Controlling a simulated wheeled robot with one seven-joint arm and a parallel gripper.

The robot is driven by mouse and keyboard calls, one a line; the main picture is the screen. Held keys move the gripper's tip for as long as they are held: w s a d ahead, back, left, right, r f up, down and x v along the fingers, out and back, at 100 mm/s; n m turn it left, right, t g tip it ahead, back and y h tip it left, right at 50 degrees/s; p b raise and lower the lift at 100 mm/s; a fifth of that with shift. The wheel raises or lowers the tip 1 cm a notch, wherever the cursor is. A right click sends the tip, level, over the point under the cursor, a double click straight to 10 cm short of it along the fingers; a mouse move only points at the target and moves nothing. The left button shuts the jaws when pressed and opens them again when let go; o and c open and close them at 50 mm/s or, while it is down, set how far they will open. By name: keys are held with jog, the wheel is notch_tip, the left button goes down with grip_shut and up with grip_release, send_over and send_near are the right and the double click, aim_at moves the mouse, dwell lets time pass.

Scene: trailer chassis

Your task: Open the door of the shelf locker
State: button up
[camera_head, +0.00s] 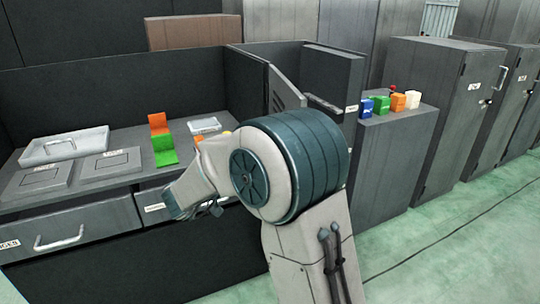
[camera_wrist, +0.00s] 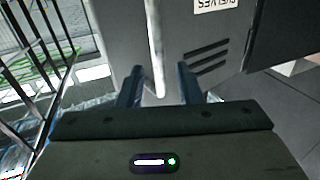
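The wrist view shows a grey locker door (camera_wrist: 226,32) with an upside-down SHELVES label (camera_wrist: 214,5) and dark vent slots. A pale vertical bar handle (camera_wrist: 155,45) runs down it. My gripper (camera_wrist: 160,72) is open, its two blue fingers apart on either side of the handle's lower end. I see gaps between handle and fingers; contact cannot be told. In the head view, a grey slotted panel (camera_head: 285,92) stands at an angle beside the bench and may be this door. My arm hides what lies below it; the fingers are not clear there.
A workbench (camera_head: 98,137) with trays, an orange and green piece (camera_head: 162,142) and drawers lies left. A grey cabinet (camera_head: 388,160) with several small coloured items stands right. A wire rack (camera_wrist: 40,55) is left in the wrist view. Green floor (camera_head: 450,240) is open at right.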

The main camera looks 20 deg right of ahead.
jog(key=v, duration=0.8)
jog(key=w+a+r+n+t+y+p, duration=0.2)
jog(key=r+n+t+y+p, duration=0.25)
jog(key=y, duration=0.35)
jog(key=w+a+r+n+t+y+p, duration=0.2)
jog(key=r+n+t+y+p, duration=0.1)
jog(key=r+n+y, duration=0.3)
jog(key=s+d+f+g+p, duration=0.2)
jog(key=s+d+g, duration=0.1)
jog(key=s, duration=0.6)
jog(key=s+d+f+n+g+y+p, duration=0.1)
jog(key=s+d+g+p, duration=0.1)
jog(key=s+g, duration=0.3)
jog(key=s+d+f+n+g+y+p, duration=0.1)
jog(key=s+d+g, duration=0.3)
jog(key=s, duration=0.8)
jog(key=shift+s+d+f+p, duration=0.2)
jog(key=shift+s+f+p, duration=0.2)
jog(key=shift+f+p, duration=0.4)
